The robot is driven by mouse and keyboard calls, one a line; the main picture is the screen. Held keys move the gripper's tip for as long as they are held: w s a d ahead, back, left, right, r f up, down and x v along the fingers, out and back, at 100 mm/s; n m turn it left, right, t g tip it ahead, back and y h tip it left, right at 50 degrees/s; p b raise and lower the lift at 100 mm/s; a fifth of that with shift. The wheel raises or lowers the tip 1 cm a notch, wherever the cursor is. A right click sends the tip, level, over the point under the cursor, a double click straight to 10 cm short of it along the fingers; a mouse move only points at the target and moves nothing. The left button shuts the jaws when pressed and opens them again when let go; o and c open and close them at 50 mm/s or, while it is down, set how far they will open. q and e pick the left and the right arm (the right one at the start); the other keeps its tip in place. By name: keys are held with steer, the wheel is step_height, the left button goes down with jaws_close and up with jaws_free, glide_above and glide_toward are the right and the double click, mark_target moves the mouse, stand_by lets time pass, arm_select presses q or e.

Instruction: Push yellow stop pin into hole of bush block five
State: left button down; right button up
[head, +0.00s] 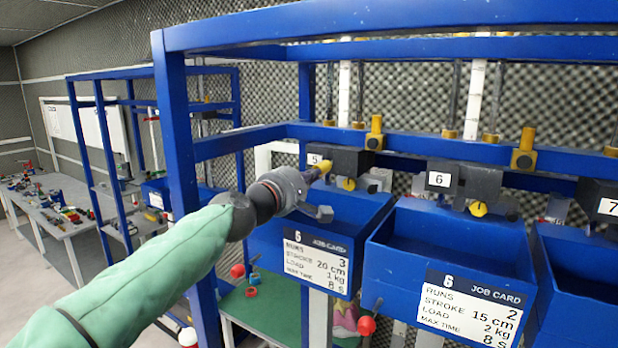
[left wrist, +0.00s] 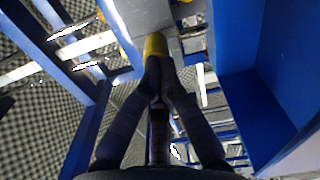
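The yellow stop pin (head: 326,166) is at the tips of my left gripper (head: 317,173), right beside bush block five (head: 350,161), a dark block with a white "5" label. In the left wrist view, the fingers of my left gripper (left wrist: 158,68) are closed together on the yellow pin (left wrist: 155,45). The pin's far end meets a grey block face (left wrist: 146,14); I cannot tell how deep it sits. The hole is hidden behind the pin and gripper. My right gripper is not in view.
Bush block six (head: 463,180) and blue bin six (head: 450,235) are to the right. A blue frame post (head: 178,140) stands close behind my left arm.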

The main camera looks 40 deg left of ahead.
arm_select(q)
steer(key=shift+w, duration=0.4)
steer(key=s+d, duration=0.1)
steer(key=s, duration=1.4)
steer(key=shift+d, duration=0.3)
steer(key=shift+w, duration=0.1)
